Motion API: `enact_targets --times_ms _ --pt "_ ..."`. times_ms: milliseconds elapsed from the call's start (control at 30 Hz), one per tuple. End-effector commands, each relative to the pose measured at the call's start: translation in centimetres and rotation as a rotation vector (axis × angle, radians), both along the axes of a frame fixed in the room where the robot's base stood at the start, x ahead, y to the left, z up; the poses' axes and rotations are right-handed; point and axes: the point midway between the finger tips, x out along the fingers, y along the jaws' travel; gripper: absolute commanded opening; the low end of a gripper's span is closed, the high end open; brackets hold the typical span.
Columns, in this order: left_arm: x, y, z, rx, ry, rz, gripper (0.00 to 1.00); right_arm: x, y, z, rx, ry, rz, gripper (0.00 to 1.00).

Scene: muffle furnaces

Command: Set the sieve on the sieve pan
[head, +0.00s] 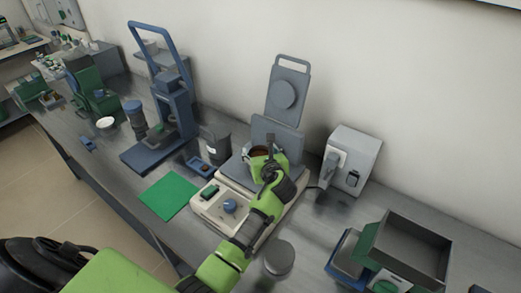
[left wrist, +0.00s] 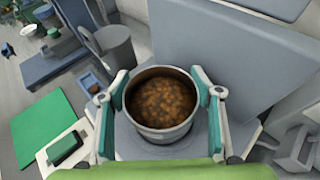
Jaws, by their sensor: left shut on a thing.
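My left gripper (left wrist: 163,103) is shut on a round metal vessel (left wrist: 160,134), with a finger on each side of its rim. The vessel is upright and holds brown grains; I cannot tell whether it is the sieve or another container. In the head view the left gripper (head: 266,165) and vessel are at the grey plate (head: 235,176) of a pale bench device with a blue knob. I cannot tell whether the vessel touches the plate. A round grey disc-like thing (head: 279,257) is right of my forearm; I cannot tell whether it is the sieve pan. My right gripper is not in view.
A grey upright panel (head: 287,92) stands behind the device. A grey box-shaped unit (head: 349,162) is to its right, and an open grey tray (head: 412,246) is at the lower right. A blue press-like frame (head: 176,105) and a green mat (head: 168,197) are to the left.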

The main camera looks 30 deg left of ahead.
Motion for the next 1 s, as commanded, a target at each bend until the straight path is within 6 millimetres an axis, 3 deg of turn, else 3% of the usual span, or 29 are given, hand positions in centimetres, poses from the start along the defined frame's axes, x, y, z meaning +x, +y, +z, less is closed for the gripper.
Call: enact_targets --times_ms 233,267,333,533,633,1000 --pt "0.03 0.0 -0.01 0.0 -0.002 -0.001 0.35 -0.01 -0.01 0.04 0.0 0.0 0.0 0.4" --pt "0.03 0.0 -0.01 0.0 -0.002 -0.001 0.62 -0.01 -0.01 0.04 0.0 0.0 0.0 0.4" --pt "0.03 0.0 -0.01 0.0 -0.002 -0.001 0.79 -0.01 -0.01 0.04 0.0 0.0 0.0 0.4" --pt "0.04 -0.04 -0.01 0.0 -0.002 -0.001 0.79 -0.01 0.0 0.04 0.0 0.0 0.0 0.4" --pt "0.02 -0.06 -0.07 -0.001 0.0 -0.002 0.95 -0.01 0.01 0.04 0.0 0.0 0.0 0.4" --pt "0.05 -0.08 0.23 -0.001 -0.002 -0.001 0.95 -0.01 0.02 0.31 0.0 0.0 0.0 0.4"
